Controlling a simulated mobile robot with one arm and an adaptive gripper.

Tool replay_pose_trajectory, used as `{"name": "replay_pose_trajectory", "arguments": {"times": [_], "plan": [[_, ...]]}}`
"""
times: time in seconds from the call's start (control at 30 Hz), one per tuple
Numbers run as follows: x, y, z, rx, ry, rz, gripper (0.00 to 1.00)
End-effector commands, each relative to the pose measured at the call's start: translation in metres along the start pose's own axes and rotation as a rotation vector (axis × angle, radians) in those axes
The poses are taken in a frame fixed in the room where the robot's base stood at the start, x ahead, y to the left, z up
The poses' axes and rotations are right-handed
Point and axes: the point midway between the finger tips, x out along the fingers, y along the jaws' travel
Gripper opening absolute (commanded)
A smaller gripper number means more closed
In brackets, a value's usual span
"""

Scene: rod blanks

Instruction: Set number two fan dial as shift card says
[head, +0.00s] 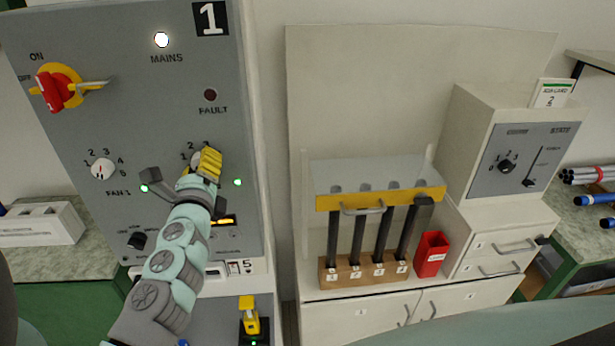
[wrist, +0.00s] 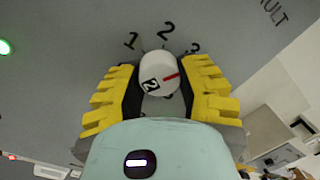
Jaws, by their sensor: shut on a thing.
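The number two fan dial (wrist: 158,76) is a white round knob with a black "2" tag and a red pointer line. In the wrist view the line points right and slightly up, roughly toward the 3; any higher numbers are hidden by a finger. My gripper (wrist: 160,84) has its yellow-padded fingers on both sides of the dial, shut on it. In the head view my gripper (head: 205,165) covers most of that dial. A small card with a green strip (head: 553,93) stands on the cabinet at right; its smaller print is unreadable.
The grey panel (head: 130,110) also has a red and yellow ON/OFF switch (head: 60,88), a lit MAINS lamp (head: 161,40), a dark FAULT lamp (head: 210,95) and the fan 1 dial (head: 103,169). A rod rack (head: 380,200) and red bin (head: 431,254) stand right.

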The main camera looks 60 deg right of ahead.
Motion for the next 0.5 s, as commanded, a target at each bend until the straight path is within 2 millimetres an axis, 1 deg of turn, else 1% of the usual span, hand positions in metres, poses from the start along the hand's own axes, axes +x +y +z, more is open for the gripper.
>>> {"name": "replay_pose_trajectory", "arguments": {"times": [0.03, 0.47, 0.5], "plan": [[-0.0009, 0.0062, -0.0016, -0.005, 0.002, 0.015, 0.00], [-0.0009, 0.0064, -0.0016, -0.006, 0.002, 0.016, 0.00], [-0.0010, 0.0063, -0.0017, -0.006, 0.002, 0.016, 0.43]]}}
